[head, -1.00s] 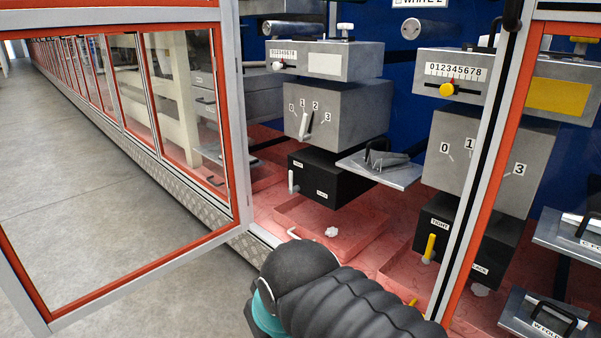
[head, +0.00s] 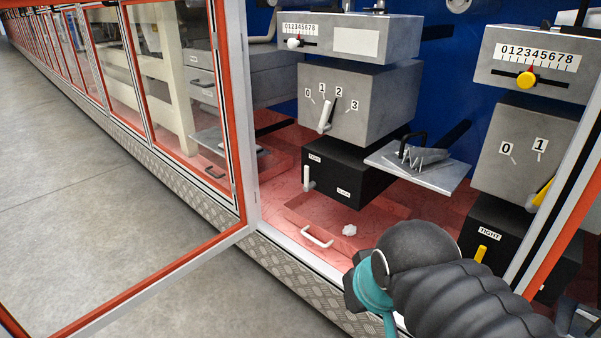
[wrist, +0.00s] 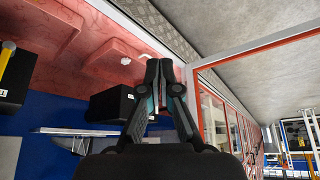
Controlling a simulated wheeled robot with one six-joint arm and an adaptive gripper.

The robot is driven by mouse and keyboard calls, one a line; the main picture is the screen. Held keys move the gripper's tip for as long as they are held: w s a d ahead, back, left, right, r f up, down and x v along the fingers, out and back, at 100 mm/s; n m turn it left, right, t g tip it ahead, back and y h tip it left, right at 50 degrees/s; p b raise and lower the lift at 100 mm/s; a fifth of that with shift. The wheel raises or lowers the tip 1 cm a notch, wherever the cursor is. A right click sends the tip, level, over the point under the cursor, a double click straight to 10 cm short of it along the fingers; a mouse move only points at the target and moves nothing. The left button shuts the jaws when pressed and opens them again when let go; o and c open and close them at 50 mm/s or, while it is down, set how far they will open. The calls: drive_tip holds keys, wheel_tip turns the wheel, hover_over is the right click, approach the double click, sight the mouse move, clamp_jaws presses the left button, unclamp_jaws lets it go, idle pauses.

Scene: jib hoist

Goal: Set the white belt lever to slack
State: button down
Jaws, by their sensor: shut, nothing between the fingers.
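The white belt lever (head: 306,177) is a short white handle on the front of a black box (head: 345,183) in the head view. It stands upright at the box's left end, below the left label; a second label sits at the right end. The labels are too small to read surely. In the wrist view, the black box (wrist: 108,104) lies just left of my gripper (wrist: 160,68), and I cannot make out the lever clearly. My gripper is shut and empty, apart from the box. In the head view my arm mostly hides the fingers.
An open red-framed glass door (head: 240,120) stands left of the box. A grey dial box (head: 365,105) is above, a metal shelf (head: 435,180) to the right. A yellow-lever unit (head: 482,253) is further right.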

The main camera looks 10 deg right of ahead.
drive_tip(key=w+d+r+n+g+h+p, duration=0.15)
drive_tip(key=w+h, duration=0.35)
drive_tip(key=w, duration=1)
drive_tip(key=w+d+r+n+g+h+p, duration=0.15)
drive_tip(key=w+h, duration=0.25)
drive_tip(key=w, duration=1.1)
drive_tip(key=w+a+f+t+h, duration=0.1)
drive_tip(key=w+a+f+h, duration=0.1)
drive_tip(key=w, duration=0.4)
drive_tip(key=w+a+f+n+t+h, duration=0.1)
drive_tip(key=w+a+f+h, duration=0.2)
drive_tip(key=w+a+f, duration=0.2)
drive_tip(key=w+a+f+t+h, duration=0.2)
drive_tip(key=w+a+f, duration=0.2)
drive_tip(key=w, duration=0.4)
drive_tip(key=shift+a+f+h+p, duration=0.15)
drive_tip(key=shift+a+h+p, duration=0.2)
drive_tip(key=shift+a, duration=0.5)
drive_tip(key=x, duration=1)
drive_tip(key=shift+p, duration=0.35)
